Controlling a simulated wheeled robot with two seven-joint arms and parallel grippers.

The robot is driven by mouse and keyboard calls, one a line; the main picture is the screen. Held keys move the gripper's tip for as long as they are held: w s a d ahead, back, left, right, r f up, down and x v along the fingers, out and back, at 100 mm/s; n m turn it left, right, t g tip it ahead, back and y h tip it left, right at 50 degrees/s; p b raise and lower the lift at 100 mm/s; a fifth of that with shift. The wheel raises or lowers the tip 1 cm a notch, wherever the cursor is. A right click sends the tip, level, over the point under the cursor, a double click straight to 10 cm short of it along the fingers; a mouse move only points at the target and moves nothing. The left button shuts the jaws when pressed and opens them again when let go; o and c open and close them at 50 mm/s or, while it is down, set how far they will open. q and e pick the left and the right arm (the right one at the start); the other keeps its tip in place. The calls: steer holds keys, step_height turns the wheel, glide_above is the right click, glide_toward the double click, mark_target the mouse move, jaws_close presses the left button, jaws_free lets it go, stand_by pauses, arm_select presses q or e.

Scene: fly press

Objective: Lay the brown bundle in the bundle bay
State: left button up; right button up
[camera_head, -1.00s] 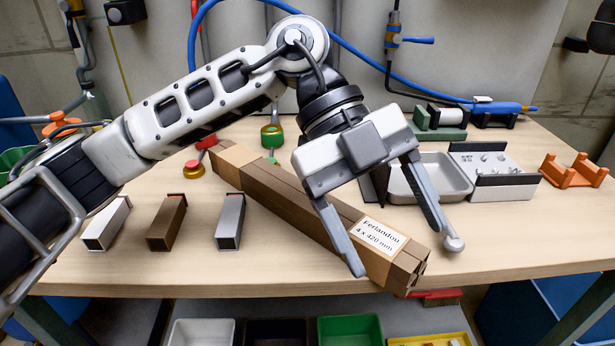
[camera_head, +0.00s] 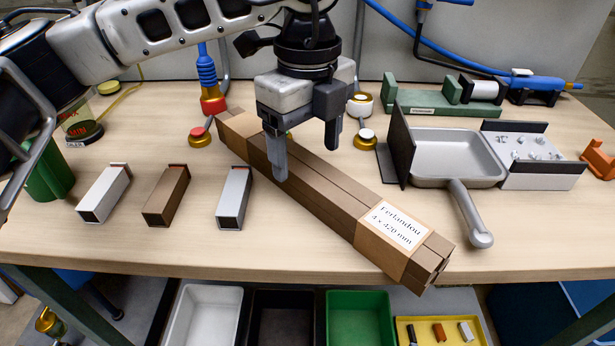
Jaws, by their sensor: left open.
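The brown bundle (camera_head: 318,189) is a set of long brown bars with a tan wrap at each end and a white label reading "Ferlandou 4 x 420 mm". It lies diagonally on the wooden bench, its near right end at the front edge. My left gripper (camera_head: 306,163) points down over the far half of the bundle, open and empty. One finger shows in front of the bars, the other near their far side. I cannot tell whether the fingers touch it. I cannot pick out the bundle bay for certain. My right gripper is not in view.
Three short square tubes, white (camera_head: 104,194), brown (camera_head: 166,196) and grey (camera_head: 234,198), lie left of the bundle. A grey pan-like tray (camera_head: 455,160) with a handle stands right. An orange bracket (camera_head: 598,158) sits at the right edge. Bins, including a green one (camera_head: 360,318), stand below.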

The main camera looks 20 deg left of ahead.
mark_target(308, 164)
arm_select(q)
steer(key=shift+w+a+f, duration=0.1)
steer(key=shift+w+f, duration=0.05)
steer(key=shift+f, duration=1.3)
steer(key=shift+w+f, duration=0.15)
steer(key=shift+f, duration=1.3)
steer(key=shift+r, duration=0.1)
steer(key=c, duration=1.6)
steer(key=shift+o, duration=0.2)
steer(key=shift+r, duration=0.15)
steer(key=shift+r, duration=0.2)
steer(key=r, duration=0.3)
steer(key=shift+s, duration=0.2)
steer(key=s+a+r, duration=0.3)
steer(key=s+r, duration=0.6)
steer(key=s, duration=0.4)
steer(key=shift+s+a, duration=0.15)
steer(key=shift+a, duration=0.05)
